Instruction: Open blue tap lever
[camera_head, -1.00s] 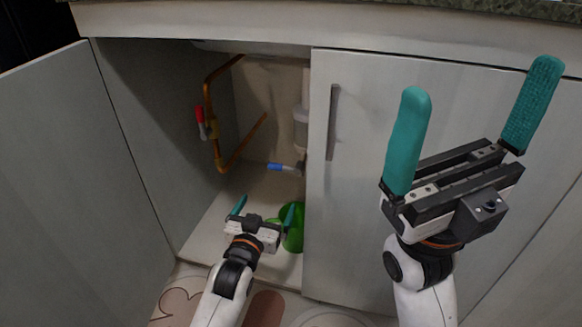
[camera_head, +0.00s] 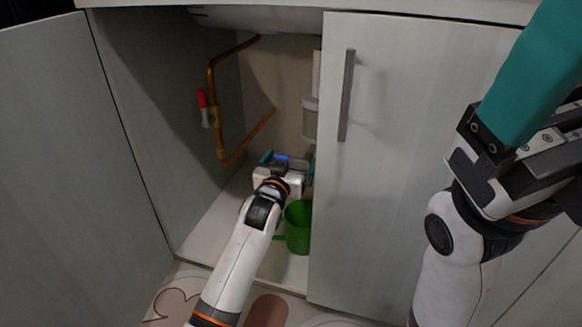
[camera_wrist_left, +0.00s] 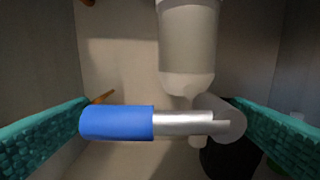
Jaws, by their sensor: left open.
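The blue tap lever (camera_wrist_left: 116,123) lies horizontal in the left wrist view, with its metal stem running right to a grey valve (camera_wrist_left: 222,120). In the head view the lever (camera_head: 282,157) shows as a small blue patch just beyond my left gripper. My left gripper (camera_head: 287,163) is inside the cabinet, open, with its teal fingers on either side of the lever and valve and no clear contact. My right gripper (camera_head: 560,85) is large at the right edge in front of the closed door; only one finger shows, so its opening is hidden.
A red-handled valve (camera_head: 203,105) sits on copper pipe (camera_head: 213,80) at the left. A green container (camera_head: 298,226) stands on the cabinet floor below my left gripper. The closed right door (camera_head: 400,200) borders the opening. A white drain trap (camera_wrist_left: 187,50) hangs above the lever.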

